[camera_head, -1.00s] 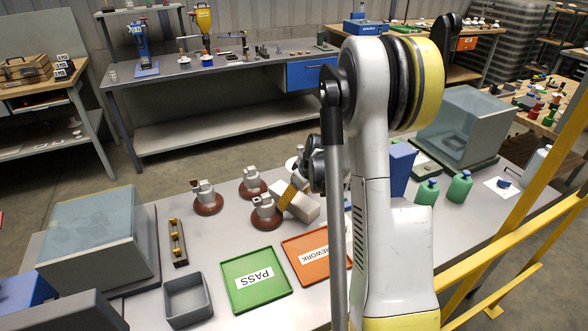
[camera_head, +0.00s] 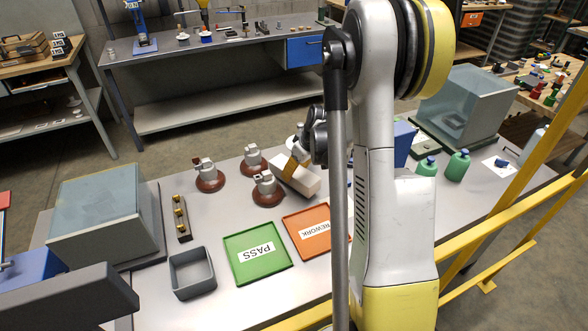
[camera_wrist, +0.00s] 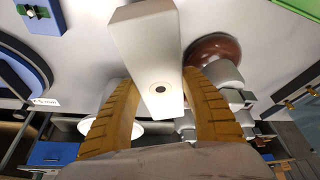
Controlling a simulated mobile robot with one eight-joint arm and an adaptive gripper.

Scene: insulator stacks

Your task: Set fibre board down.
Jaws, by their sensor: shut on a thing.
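The fibre board is a pale, blocky piece (camera_head: 303,181) at the middle of the table in the head view. In the wrist view it (camera_wrist: 147,45) runs up from between the fingers, with a small dark hole near its close end. My gripper (camera_wrist: 158,108) has two ribbed yellow fingers, one on each side of the board, shut on it. In the head view the gripper (camera_head: 290,168) is partly hidden behind my arm. I cannot tell whether the board touches the table.
Several insulator stacks (camera_head: 267,190) with brown bases stand just left of the board. A green PASS tray (camera_head: 245,272), an orange REWORK tray (camera_head: 302,254) and a grey open bin (camera_head: 193,286) lie in front. Green bottles (camera_head: 458,166) stand at right.

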